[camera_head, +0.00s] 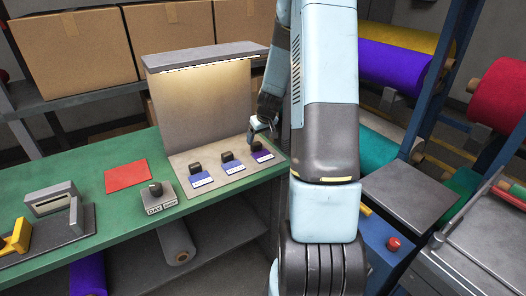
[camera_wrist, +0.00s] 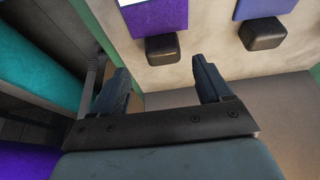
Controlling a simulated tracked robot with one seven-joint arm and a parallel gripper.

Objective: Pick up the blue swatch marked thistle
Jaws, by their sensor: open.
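Three swatches with dark blocks and white labels lie in a row on the beige board. The left one (camera_head: 201,181) and middle one (camera_head: 232,169) look blue; the right one (camera_head: 263,156) looks purple. The labels are too small to read, so I cannot tell which says thistle. My gripper (camera_head: 262,131) is open and empty, above the board close to the purple swatch. In the wrist view my fingers (camera_wrist: 160,80) are spread below the block of the purple swatch (camera_wrist: 160,17), apart from it. A blue swatch (camera_wrist: 262,7) is cut off at the top right.
A lit backdrop panel (camera_head: 205,110) with a grey hood stands behind the board (camera_head: 215,193). On the green bench (camera_head: 100,185) are a red sheet (camera_head: 128,176), a block marked DAY (camera_head: 160,199) and a grey tool with yellow handle. Coloured rolls hang at the right.

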